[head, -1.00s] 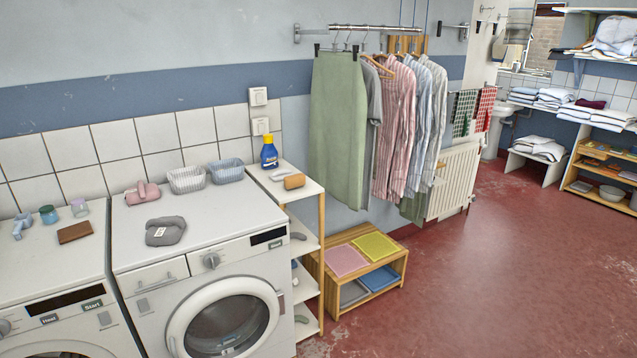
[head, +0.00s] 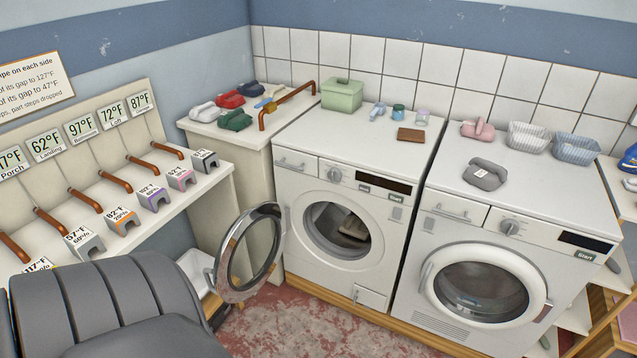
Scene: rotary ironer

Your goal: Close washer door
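The washer (head: 343,172) is the left of two white front-loading machines. Its round door (head: 249,253) stands wide open, swung out to the left on its left-side hinge. Through the open drum mouth (head: 337,228) I see some brownish and pale items inside. The machine on the right (head: 492,243) has its round door (head: 481,285) shut. Neither of my grippers shows in the head view.
A grey padded seat-like thing (head: 110,308) fills the lower left. A white bin (head: 200,273) stands behind the open door. A shelf with labelled blocks and copper pipes (head: 115,184) runs along the left wall. Red floor (head: 300,325) is free before the washer.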

